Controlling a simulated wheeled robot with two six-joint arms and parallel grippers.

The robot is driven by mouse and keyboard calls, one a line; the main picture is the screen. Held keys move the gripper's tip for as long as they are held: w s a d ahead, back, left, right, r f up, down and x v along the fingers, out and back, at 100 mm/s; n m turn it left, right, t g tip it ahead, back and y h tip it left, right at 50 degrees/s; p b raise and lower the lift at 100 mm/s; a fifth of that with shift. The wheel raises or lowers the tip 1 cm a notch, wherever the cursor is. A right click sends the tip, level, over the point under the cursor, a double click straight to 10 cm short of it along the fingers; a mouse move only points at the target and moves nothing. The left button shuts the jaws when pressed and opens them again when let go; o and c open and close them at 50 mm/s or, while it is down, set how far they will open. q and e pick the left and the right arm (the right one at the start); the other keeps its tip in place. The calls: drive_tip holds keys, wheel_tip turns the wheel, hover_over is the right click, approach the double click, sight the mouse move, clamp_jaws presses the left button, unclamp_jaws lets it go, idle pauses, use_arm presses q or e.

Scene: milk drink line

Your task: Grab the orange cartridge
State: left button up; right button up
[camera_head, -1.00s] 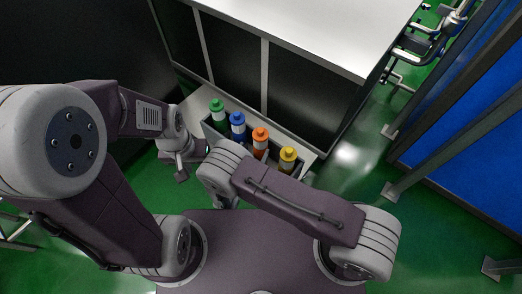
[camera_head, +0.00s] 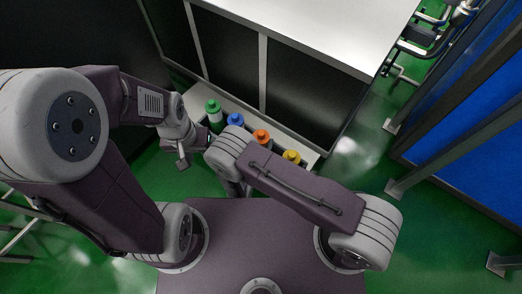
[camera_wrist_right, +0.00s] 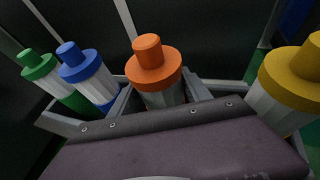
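The orange cartridge (camera_head: 261,136) stands upright in a tray (camera_head: 311,157) in front of the cabinet, between the blue cartridge (camera_head: 236,119) and the yellow cartridge (camera_head: 291,156). A green cartridge (camera_head: 213,107) is at the left end. In the right wrist view the orange cartridge (camera_wrist_right: 154,68) is near the middle, its cap and upper body clear and its lower part hidden by a purple panel. My left gripper (camera_head: 183,161) is left of the tray, apart from the cartridges; its fingers are too small to read. My right arm crosses in front of the tray; its gripper fingers do not show.
A cabinet with a white top (camera_head: 310,30) and dark panels stands behind the tray. Blue panels (camera_head: 480,130) with grey posts are at the right. Green floor is open between the cabinet and the posts.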

drive_tip(key=shift+f, duration=0.1)
clamp_jaws()
